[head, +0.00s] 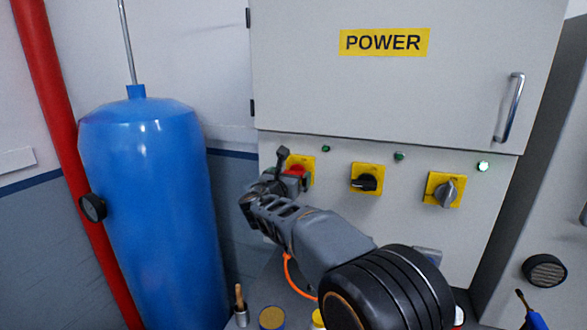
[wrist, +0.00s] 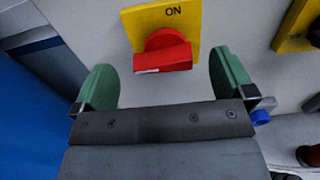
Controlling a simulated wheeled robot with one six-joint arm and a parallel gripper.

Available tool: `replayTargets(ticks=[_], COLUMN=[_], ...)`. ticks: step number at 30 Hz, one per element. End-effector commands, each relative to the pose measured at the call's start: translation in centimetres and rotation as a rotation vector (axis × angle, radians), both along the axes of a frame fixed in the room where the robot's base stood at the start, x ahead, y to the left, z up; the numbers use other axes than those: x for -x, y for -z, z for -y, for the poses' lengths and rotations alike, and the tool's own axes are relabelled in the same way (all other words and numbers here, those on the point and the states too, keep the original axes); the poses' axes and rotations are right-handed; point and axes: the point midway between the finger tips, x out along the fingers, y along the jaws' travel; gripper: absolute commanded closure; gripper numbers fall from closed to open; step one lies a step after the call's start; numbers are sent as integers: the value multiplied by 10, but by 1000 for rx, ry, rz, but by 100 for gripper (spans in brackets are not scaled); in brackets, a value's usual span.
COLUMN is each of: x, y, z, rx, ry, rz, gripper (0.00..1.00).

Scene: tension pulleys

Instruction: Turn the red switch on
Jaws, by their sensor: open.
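The red switch (head: 296,171) sits on a yellow plate at the left of a row of three switches on the grey cabinet. In the wrist view the red switch (wrist: 163,54) has its handle lying roughly sideways, below the word ON on its yellow plate (wrist: 135,24). My gripper (wrist: 163,85) is open, with one green finger to the left of the handle and one to the right. The fingers look apart from the handle. In the head view my gripper (head: 279,168) is in front of the switch and partly hides it.
A black switch (head: 365,181) and a grey switch (head: 446,191) are to the right. The right indicator lamp (head: 483,166) is brightly lit. A blue tank (head: 155,215) and a red pipe (head: 58,125) stand at the left. The POWER door (head: 400,85) is above.

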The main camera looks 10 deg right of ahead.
Motion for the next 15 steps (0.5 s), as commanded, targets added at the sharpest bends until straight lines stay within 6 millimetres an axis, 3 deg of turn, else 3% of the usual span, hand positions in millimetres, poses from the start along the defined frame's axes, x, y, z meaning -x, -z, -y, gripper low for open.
replayTargets(ticks=[6,15], x=[-20,-28], y=[-1,0], z=[14,19], rx=[0,-1], ry=[1,0], rz=[-1,-1], gripper=[0,0])
